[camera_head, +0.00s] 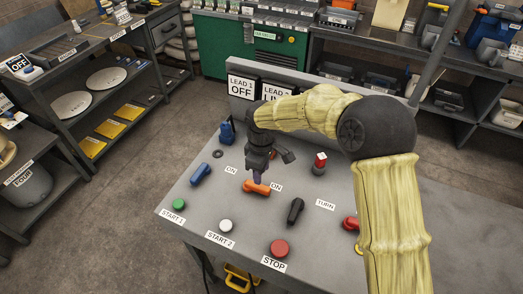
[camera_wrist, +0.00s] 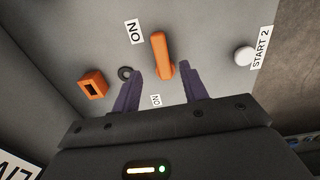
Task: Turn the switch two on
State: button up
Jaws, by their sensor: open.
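An orange switch handle (camera_head: 256,187) lies on the grey panel top, with an ON label (camera_head: 277,187) at its right. My gripper (camera_head: 258,175) is over this handle, pointing down, and hides the panel just behind it. In the wrist view the orange handle (camera_wrist: 162,50) shows between and beyond my two purple fingers (camera_wrist: 160,72), which are apart with nothing gripped. Contact cannot be told. A blue switch handle (camera_head: 201,173) lies to the left, by another ON label (camera_head: 231,170). No number on either handle is readable.
Green (camera_head: 179,204), white START 2 (camera_head: 226,225) and red STOP (camera_head: 279,248) buttons line the front. A black handle (camera_head: 295,211) and red knob (camera_head: 350,223) stand to the right. The wrist view shows an orange block (camera_wrist: 93,84) and dark ring (camera_wrist: 125,73) beside the handle.

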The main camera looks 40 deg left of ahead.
notch_tip(320, 180, up, 10)
jog(key=b, duration=0.1)
jog(key=shift+f, duration=0.15)
jog(key=shift+w, duration=0.1)
dwell(0.4)
jog(key=w+d+m+t, duration=0.1)
jog(key=w+d+m, duration=0.3)
jog(key=d, duration=0.8)
jog(key=w+d+m, duration=0.3)
jog(key=d+m, duration=0.2)
jog(key=d, duration=0.8)
jog(key=s+d+f+m, duration=0.1)
jog(key=s+d+m, duration=0.3)
jog(key=d, duration=0.7)
jog(key=s+d+f+m+t, duration=0.1)
jog(key=s+d+m, duration=0.4)
jog(key=d, duration=0.6)
jog(key=m, duration=0.2)
jog(key=shift+s+f+m+t, duration=0.25)
jog(key=shift+f+m+t, duration=0.05)
jog(key=shift+f, duration=0.05)
